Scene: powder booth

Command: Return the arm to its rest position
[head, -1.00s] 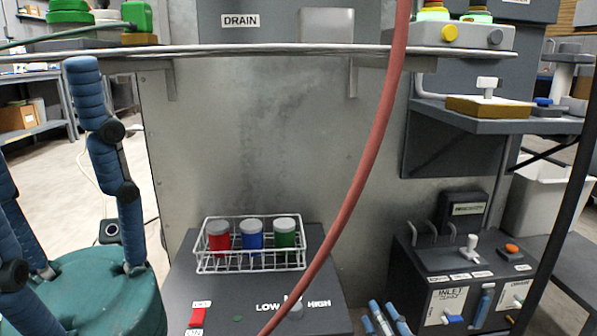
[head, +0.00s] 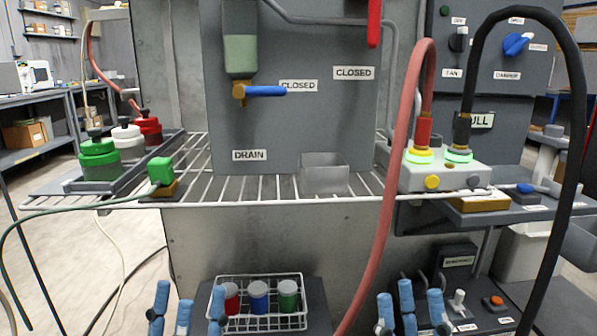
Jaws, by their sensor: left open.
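My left gripper (head: 188,302) shows only its blue fingertips at the bottom edge, left of centre. The fingertips stand apart with nothing between them. My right gripper (head: 411,304) shows its blue fingertips at the bottom edge, right of centre. They are also spread, with nothing seen between them. The palms and most of both arms are below the picture. A white wire rack (head: 262,321) with red, blue and green capped jars is between the two grippers, just right of the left fingertips; I cannot tell if they touch.
A wire shelf (head: 230,190) crosses the view above the grippers. It holds a metal bin (head: 323,176) and a tray of coloured canisters (head: 98,160). A red hose (head: 386,205) and a black hose (head: 572,190) hang down from a connector block (head: 445,174) at the right.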

